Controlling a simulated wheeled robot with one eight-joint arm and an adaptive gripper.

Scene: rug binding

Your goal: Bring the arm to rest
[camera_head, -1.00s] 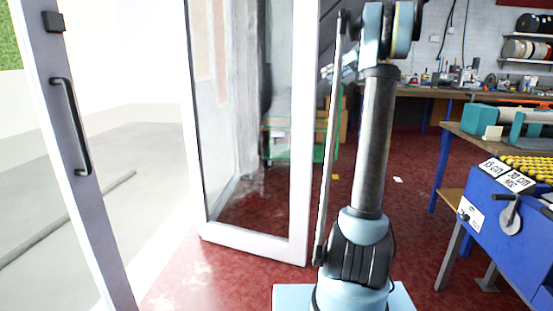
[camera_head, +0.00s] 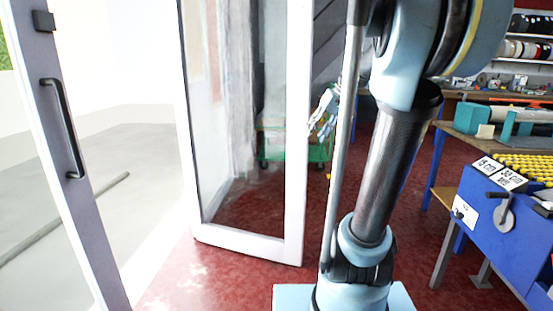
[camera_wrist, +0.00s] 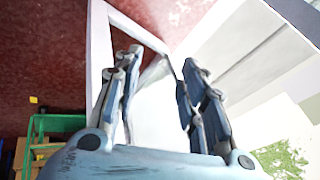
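My gripper (camera_wrist: 162,62) shows in the wrist view with its two blue-grey fingers spread apart and nothing between them. Beyond the fingers are the white door frame (camera_wrist: 98,45) and the red floor (camera_wrist: 45,50). In the head view my arm stands upright at right of centre, its lower link tilted to the right and its upper joint large and close to the camera.
A glass door (camera_head: 248,244) with a white frame stands left of my arm. A door with a dark handle (camera_head: 62,125) is at far left. A blue machine (camera_head: 490,215) stands at right, before a workbench (camera_head: 465,128). A green cart (camera_head: 318,152) is behind.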

